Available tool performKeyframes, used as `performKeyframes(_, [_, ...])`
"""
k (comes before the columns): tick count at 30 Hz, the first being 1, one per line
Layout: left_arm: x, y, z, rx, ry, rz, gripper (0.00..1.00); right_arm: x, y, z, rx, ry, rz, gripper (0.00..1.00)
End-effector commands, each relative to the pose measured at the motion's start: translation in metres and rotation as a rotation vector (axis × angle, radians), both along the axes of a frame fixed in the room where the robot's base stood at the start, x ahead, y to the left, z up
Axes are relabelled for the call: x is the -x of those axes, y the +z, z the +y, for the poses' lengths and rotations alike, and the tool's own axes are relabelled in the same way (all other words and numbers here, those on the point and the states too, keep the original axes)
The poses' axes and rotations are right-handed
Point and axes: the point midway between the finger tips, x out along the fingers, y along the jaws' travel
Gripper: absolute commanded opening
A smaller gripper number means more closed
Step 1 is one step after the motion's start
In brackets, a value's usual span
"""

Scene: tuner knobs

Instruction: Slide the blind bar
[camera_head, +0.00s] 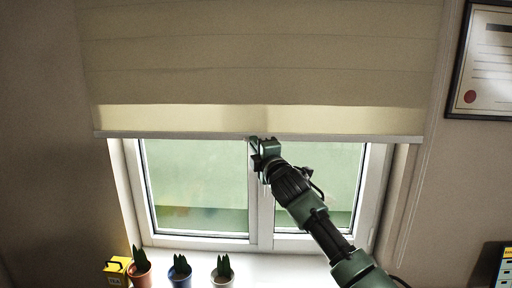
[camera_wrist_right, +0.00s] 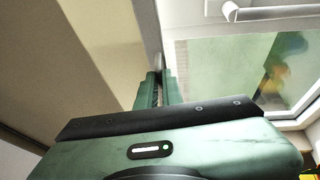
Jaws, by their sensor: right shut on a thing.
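The blind (camera_head: 262,60) is a beige shade that covers the upper part of the window. Its grey bottom bar (camera_head: 180,135) runs level across the window, a little above the glass's middle. My right gripper (camera_head: 262,142) is at the middle of the bar and shut on it. In the right wrist view the fingers (camera_wrist_right: 158,85) close around the bar's edge (camera_wrist_right: 158,62), with the beige blind (camera_wrist_right: 80,45) to the left. The part of the bar between the fingers is hidden. My left gripper is not in view.
The white window frame (camera_head: 262,205) stands behind my right arm. On the sill are three potted plants (camera_head: 140,272) and a yellow box (camera_head: 117,270). A framed certificate (camera_head: 487,60) hangs at the upper right. A thin cord (camera_head: 418,190) hangs right of the window.

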Motion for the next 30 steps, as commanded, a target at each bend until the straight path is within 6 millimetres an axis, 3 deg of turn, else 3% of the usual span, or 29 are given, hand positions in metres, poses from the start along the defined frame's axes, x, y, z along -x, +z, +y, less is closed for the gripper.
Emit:
performKeyframes(5, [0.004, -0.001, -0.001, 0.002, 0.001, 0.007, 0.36, 0.0, 0.0, 0.0, 0.0, 0.0, -0.001, 0.0])
performKeyframes(8, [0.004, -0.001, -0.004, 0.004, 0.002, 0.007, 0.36, 0.0, 0.0, 0.0, 0.0, 0.0, -0.001, 0.29])
performKeyframes(20, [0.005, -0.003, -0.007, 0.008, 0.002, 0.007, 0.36, 0.002, -0.002, -0.002, 0.0, -0.001, 0.0, 0.29])
performKeyframes(30, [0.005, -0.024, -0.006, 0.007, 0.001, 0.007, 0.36, 0.041, -0.01, -0.018, -0.001, -0.001, -0.002, 0.29])
